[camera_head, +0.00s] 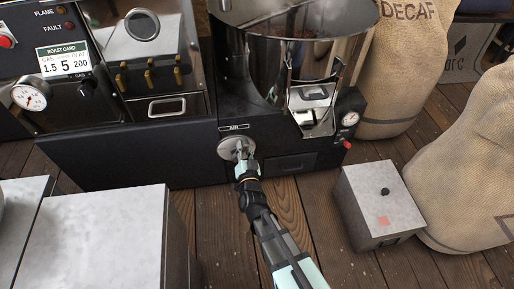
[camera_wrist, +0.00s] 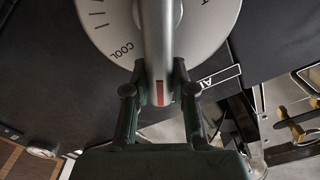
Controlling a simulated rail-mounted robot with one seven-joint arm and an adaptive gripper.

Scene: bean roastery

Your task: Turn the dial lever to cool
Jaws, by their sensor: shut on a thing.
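The round silver dial (camera_head: 228,147) is on the black front panel of the roaster, under a small "AIR" label (camera_head: 235,127). My gripper (camera_head: 244,160) is at the dial. In the wrist view, the grey dial plate (camera_wrist: 212,32) carries tick marks and the word COOL (camera_wrist: 122,50). The lever (camera_wrist: 158,35) is a grey bar with a red mark near its end. It lies between my two fingers (camera_wrist: 159,78), which are shut on it. The lever's marked end points to the bottom of the picture, and COOL lies left of it. Another label at upper right is cut off.
A grey box with a black knob (camera_head: 372,190) stands on the floor at right, near burlap sacks (camera_head: 475,165). A grey block (camera_head: 100,225) stands at lower left. A steel drum (camera_head: 300,55) with a chute is above the dial. A gauge (camera_head: 349,119) is to its right.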

